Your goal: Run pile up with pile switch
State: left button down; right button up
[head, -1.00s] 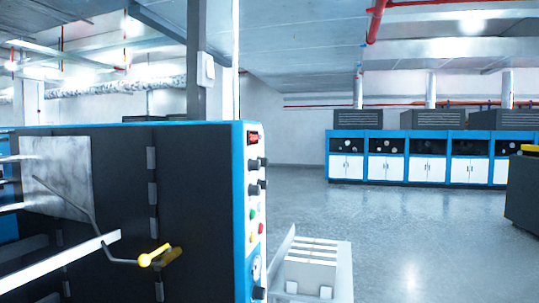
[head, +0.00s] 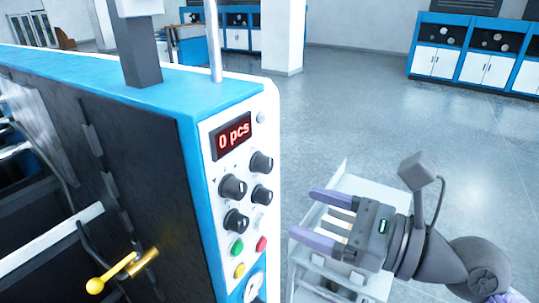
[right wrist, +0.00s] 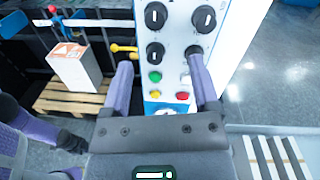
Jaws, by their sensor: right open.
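The machine's white control panel (head: 235,160) carries a red display (head: 234,135) reading "0 pcs", several black knobs (head: 262,162), a green button (head: 236,248), a red button (head: 261,243) and a yellow button (head: 240,270). A round blue-and-white switch (head: 253,287) sits low on the panel, partly cut off; I cannot read its label. My right gripper (head: 302,213) is open and empty, pointing at the panel from the right, apart from it. In the right wrist view the panel shows between its fingers. A white pile (right wrist: 76,74) stands on a wooden pallet (right wrist: 72,99).
A light stand (head: 350,186) with white-striped blocks lies under my right gripper. A yellow-knobbed lever (head: 120,272) projects from the machine's dark side. Blue-and-white cabinets (head: 485,70) and a white pillar (head: 282,35) stand far back. The grey floor between is clear.

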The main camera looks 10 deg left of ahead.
aim_at(242, 192)
jog(key=p+x, duration=0.1)
jog(key=x, duration=0.2)
jog(key=p+x, duration=0.1)
jog(key=x, duration=0.4)
jog(key=shift+s+a+r+p, duration=0.1)
jog(key=shift+s+a+p, duration=0.1)
jog(key=shift+a+p, duration=0.25)
jog(key=shift+a, duration=0.4)
jog(key=shift+w, duration=0.1)
grip_shut()
